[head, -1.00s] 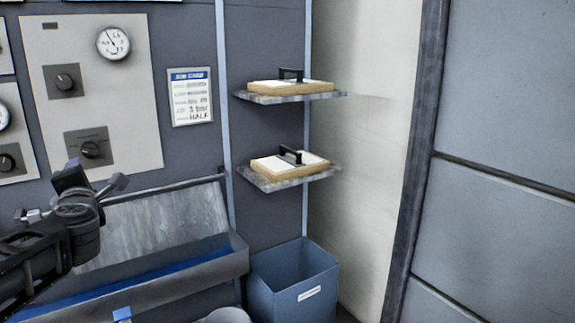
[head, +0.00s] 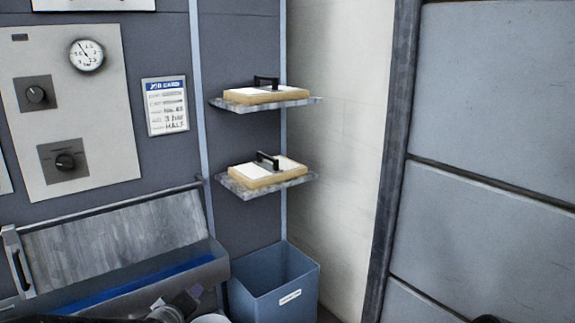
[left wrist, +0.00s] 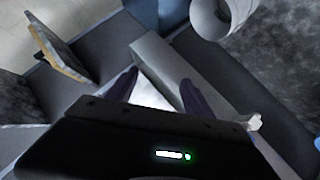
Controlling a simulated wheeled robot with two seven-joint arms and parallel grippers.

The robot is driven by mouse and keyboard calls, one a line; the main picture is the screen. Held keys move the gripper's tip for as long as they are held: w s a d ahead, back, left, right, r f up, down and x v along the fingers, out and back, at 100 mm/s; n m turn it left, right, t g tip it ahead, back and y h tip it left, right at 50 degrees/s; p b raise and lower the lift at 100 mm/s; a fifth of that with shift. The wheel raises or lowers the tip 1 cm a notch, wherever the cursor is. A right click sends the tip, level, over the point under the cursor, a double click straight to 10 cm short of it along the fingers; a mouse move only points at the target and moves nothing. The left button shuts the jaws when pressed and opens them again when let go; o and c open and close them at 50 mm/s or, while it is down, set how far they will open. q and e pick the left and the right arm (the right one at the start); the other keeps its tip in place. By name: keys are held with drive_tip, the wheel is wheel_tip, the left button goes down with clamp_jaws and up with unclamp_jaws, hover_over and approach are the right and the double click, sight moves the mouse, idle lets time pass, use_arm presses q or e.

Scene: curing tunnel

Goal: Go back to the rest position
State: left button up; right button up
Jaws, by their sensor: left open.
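My left gripper (head: 180,303) shows low at the bottom edge of the head view, in front of the grey trough, with most of its arm cut off. In the left wrist view its two dark fingers (left wrist: 160,92) stand apart with nothing held between them. A pale surface shows beyond the gap. My right gripper is not identifiable in either view.
A grey trough (head: 209,271) with a raised lid (head: 120,240) stands left of a blue bin (head: 270,300). Two shelves, upper (head: 300,101) and lower (head: 238,190), carry handled boards. A control panel (head: 100,130) is at left; a grey panelled wall (head: 490,100) is at right.

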use_arm(q)
drive_tip(key=s+d+f+m+g+h+p, duration=0.1)
drive_tip(key=s+d+f+m+g, duration=0.15)
drive_tip(key=f, duration=0.35)
drive_tip(key=s+d+f+m+g+h, duration=0.1)
drive_tip(key=s+d+f, duration=0.3)
drive_tip(key=f, duration=0.2)
drive_tip(key=s+d+f+m+g+h+p, duration=0.1)
drive_tip(key=s+d+f+g, duration=0.1)
drive_tip(key=s+f, duration=0.3)
drive_tip(key=s+d+f+m+g+h+p, duration=0.1)
drive_tip(key=s+d+f, duration=0.4)
drive_tip(key=s, duration=0.8)
drive_tip(key=s+d+f+m+g+p, duration=0.2)
drive_tip(key=s+f+g, duration=0.3)
drive_tip(key=s, duration=0.5)
drive_tip(key=shift+d+f+h+p, duration=0.45)
drive_tip(key=shift+d+f, duration=0.2)
drive_tip(key=shift+d, duration=0.15)
